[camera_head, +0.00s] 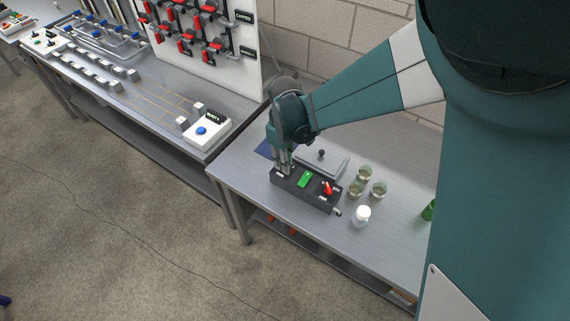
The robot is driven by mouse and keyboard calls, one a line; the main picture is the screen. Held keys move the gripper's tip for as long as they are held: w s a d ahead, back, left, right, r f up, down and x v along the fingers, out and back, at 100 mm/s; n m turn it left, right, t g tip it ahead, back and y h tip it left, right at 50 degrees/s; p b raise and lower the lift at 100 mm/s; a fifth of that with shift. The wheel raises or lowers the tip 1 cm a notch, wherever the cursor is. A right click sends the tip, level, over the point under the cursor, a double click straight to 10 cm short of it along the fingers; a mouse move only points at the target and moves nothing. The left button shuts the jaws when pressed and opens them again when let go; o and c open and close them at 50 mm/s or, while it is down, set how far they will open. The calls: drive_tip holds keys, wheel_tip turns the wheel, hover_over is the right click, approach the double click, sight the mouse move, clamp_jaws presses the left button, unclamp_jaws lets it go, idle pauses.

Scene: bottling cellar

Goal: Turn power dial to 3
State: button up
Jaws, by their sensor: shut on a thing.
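A dark control box (318,203) sits on the grey table. It carries a green switch (305,179) in the middle and a red lever (328,188) toward its right end. My gripper (283,170) points down at the left end of the box, with its fingertips at the top face. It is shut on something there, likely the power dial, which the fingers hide. The dial's setting and any numbers cannot be read in this view.
A grey block with a black knob (322,153) stands just behind the box. Several glass jars (365,173) and a white bottle (362,216) stand to its right. A green object (429,210) is further right. A neighbouring bench (150,92) holds a white box with a blue button (201,131).

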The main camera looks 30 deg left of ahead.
drive_tip(key=m+b, duration=0.1)
drive_tip(key=m, duration=0.3)
drive_tip(key=shift+f+m, duration=0.1)
drive_tip(key=shift+m, duration=0.2)
drive_tip(key=shift+m+b, duration=0.6)
drive_tip(key=shift+m, duration=1)
drive_tip(key=o, duration=0.9)
drive_tip(key=shift+r, duration=0.25)
drive_tip(key=shift+r, duration=5.85)
